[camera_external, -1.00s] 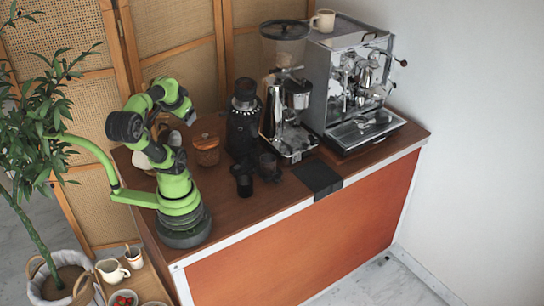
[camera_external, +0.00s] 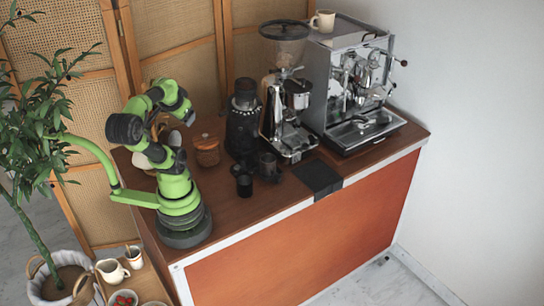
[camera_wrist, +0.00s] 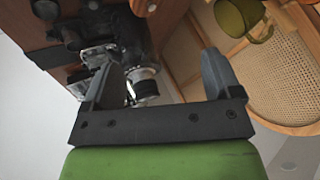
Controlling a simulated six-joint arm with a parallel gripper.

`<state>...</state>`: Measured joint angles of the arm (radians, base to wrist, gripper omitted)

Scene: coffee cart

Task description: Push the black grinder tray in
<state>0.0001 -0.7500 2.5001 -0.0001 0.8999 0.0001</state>
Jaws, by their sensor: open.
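The black grinder (camera_external: 243,120) stands on the wooden counter left of the chrome grinder. Dark parts (camera_external: 268,165) sit low in front of it. I cannot tell its tray apart from them or how far out it stands. My gripper (camera_wrist: 158,75) is open in the wrist view, with nothing between its fingers. In the external view my arm is folded up at the counter's left end, and the gripper is apart from the grinder. The wrist view is tilted and shows dark and chrome machine parts (camera_wrist: 100,52) beyond the left finger.
A lidded jar (camera_external: 206,150) stands between my arm and the black grinder. A small black cup (camera_external: 244,183) stands in front of the grinder. The chrome grinder (camera_external: 290,120) and espresso machine (camera_external: 350,90) fill the right. A black mat (camera_external: 318,177) lies at the front edge.

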